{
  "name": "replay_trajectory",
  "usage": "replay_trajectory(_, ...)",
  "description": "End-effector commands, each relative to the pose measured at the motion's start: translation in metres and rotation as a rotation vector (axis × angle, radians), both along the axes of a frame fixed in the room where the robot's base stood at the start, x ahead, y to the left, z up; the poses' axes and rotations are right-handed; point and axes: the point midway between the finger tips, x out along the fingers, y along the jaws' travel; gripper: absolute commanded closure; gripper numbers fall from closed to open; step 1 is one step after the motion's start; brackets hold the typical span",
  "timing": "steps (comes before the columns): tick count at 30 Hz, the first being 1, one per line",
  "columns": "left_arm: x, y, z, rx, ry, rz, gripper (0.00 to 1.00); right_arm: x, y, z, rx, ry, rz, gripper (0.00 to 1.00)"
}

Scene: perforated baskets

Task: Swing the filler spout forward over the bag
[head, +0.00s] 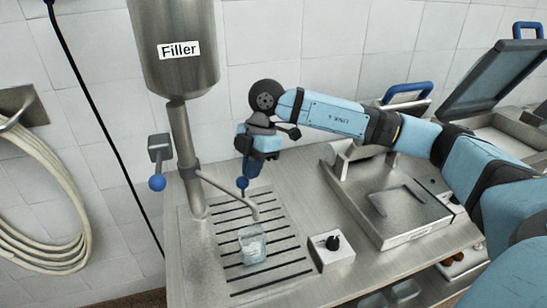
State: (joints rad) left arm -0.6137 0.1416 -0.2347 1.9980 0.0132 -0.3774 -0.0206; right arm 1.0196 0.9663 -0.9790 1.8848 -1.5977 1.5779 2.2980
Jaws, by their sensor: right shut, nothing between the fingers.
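The steel filler tank (178,45), labelled "Filler", stands on a column (187,160) at the left of the bench. Its thin spout (228,198) reaches from the column to the right, with its bent tip just above the bag in the picture. I cannot tell whether the tip is directly over the bag. A blue knob (243,183) stands up from the spout. The clear bag (252,245) sits on the slotted drain grate. My right gripper (246,168) points down, shut and empty, just above the knob; contact is unclear. My left gripper is out of view.
A lever with a blue ball (157,183) sits left of the column. A small box with a black dial (332,252) stands right of the grate (232,275). Open-lidded sealing machines (400,215) fill the right side. A coiled hose (40,215) hangs on the left wall.

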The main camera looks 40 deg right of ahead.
Motion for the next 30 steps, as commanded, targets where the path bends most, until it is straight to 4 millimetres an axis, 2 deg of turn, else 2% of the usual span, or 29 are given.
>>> replay_trajectory(7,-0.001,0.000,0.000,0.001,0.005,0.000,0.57,0.000,0.019,0.000,0.000,0.001,0.016,1.00)
replay_trajectory(22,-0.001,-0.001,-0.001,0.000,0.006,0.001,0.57,-0.001,0.023,-0.001,0.000,0.002,0.021,1.00)
replay_trajectory(26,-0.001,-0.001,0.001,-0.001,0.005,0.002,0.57,0.001,0.019,-0.001,0.000,0.002,0.020,1.00)
replay_trajectory(30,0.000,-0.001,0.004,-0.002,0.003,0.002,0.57,0.008,0.000,0.003,-0.002,0.001,0.016,1.00)
